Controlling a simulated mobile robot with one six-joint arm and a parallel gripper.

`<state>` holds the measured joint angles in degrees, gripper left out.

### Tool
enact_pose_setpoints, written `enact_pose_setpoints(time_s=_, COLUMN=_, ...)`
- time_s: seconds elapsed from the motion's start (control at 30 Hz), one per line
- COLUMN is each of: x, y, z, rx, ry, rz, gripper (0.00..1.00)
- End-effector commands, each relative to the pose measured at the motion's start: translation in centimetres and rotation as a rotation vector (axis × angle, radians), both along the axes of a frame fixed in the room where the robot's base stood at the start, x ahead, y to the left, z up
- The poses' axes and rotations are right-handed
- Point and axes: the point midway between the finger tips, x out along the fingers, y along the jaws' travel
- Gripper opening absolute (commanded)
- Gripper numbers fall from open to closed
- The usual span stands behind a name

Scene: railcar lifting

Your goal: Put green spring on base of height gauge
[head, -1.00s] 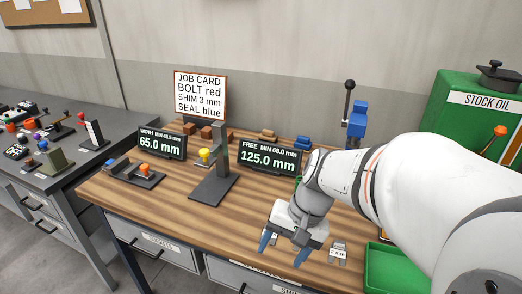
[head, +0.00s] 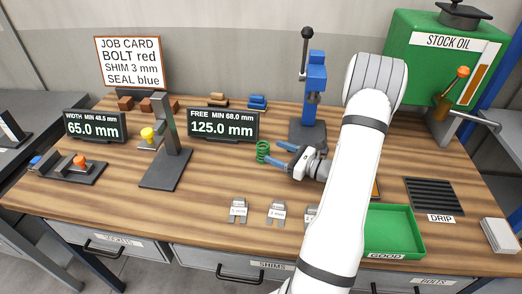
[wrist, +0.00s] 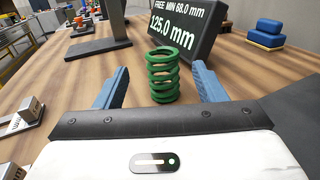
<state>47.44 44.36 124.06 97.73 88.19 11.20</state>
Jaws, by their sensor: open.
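The green spring (head: 263,152) stands upright on the wooden bench, in front of the display reading 125.0 mm. In the wrist view the spring (wrist: 163,76) is just beyond and between my fingers. My gripper (head: 275,155) is open, with blue fingers pointing left at the spring; it also shows in the wrist view (wrist: 157,85). I cannot tell whether a finger touches the spring. The height gauge (head: 171,140) is a dark upright post on a flat base (head: 165,170), left of the spring. The visible part of its base is bare.
The FREE display (head: 223,125) stands behind the spring and gauge. A blue press (head: 314,90) is behind my gripper. Several metal shims (head: 238,211) lie at the front. A green GOOD tray (head: 395,232) is at right. The bench between spring and gauge base is clear.

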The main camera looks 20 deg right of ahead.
Motion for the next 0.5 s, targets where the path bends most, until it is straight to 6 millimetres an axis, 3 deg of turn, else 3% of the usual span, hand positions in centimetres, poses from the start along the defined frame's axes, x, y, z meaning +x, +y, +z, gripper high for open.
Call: enact_pose_setpoints(time_s=0.5, x=4.8, y=3.0, z=-0.6, rx=0.007, ry=0.000, rz=-0.011, gripper=0.64)
